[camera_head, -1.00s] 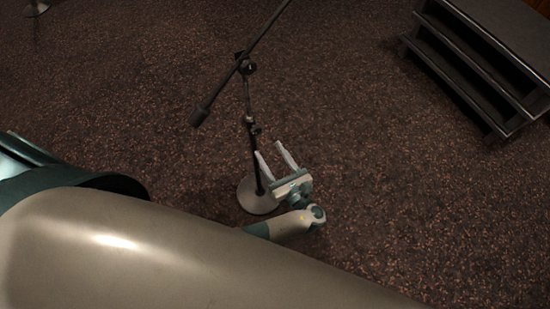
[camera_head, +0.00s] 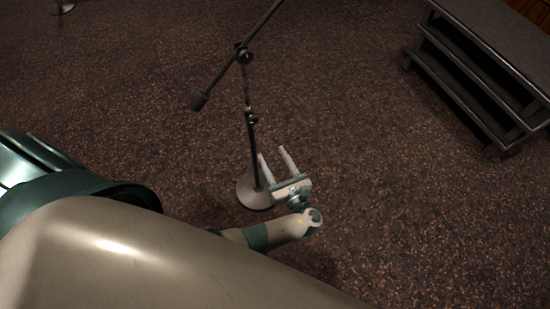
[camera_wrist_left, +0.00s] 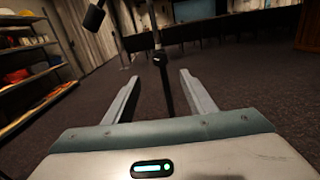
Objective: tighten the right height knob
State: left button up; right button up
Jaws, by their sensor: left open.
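A dark microphone stand with a round grey base (camera_head: 254,191) and an angled boom stands on the carpet. A small height knob (camera_head: 253,120) sits on its upright pole, and a boom joint (camera_head: 244,55) is above it. My left gripper (camera_head: 272,153) is open and empty, just right of the pole and lower in the picture than the knob. In the left wrist view, the knob (camera_wrist_left: 160,59) shows beyond the open fingertips, between them; it looks apart from them. My right gripper is in neither view.
Dark steps (camera_head: 480,80) stand at the upper right. Another stand's base (camera_head: 65,7) shows at the top left. The left wrist view shows shelves (camera_wrist_left: 30,70) at the left. Carpet around the stand is clear.

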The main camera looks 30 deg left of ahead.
pick_arm(q)
jog(key=s+a+f+n+g+h, duration=0.1)
jog(key=s+f+n+g+h, duration=0.1)
jog(key=s+f, duration=0.55)
jog(key=s+a+f+n+g+h+b, duration=0.1)
jog(key=s+a+f+n+g+h, duration=0.3)
jog(key=f, duration=0.7)
jog(key=s+d+f+g+h, duration=0.1)
jog(key=s+f, duration=0.7)
jog(key=f, duration=0.1)
jog(key=s+d+f+n+g+h, duration=0.1)
jog(key=s+f+n+h, duration=0.1)
jog(key=s+f+n, duration=0.2)
jog(key=s+f+n+g+h+b, duration=0.1)
jog(key=s+f+n, duration=0.3)
jog(key=s+n, duration=0.4)
jog(key=s+d+f+n+g+h, duration=0.1)
jog(key=s+f+n+h, duration=0.3)
jog(key=s, duration=0.9)
jog(key=shift+s+d+f+n+b, duration=0.15)
jog(key=shift+d+f+n+b, duration=0.2)
jog(key=shift+n, duration=0.55)
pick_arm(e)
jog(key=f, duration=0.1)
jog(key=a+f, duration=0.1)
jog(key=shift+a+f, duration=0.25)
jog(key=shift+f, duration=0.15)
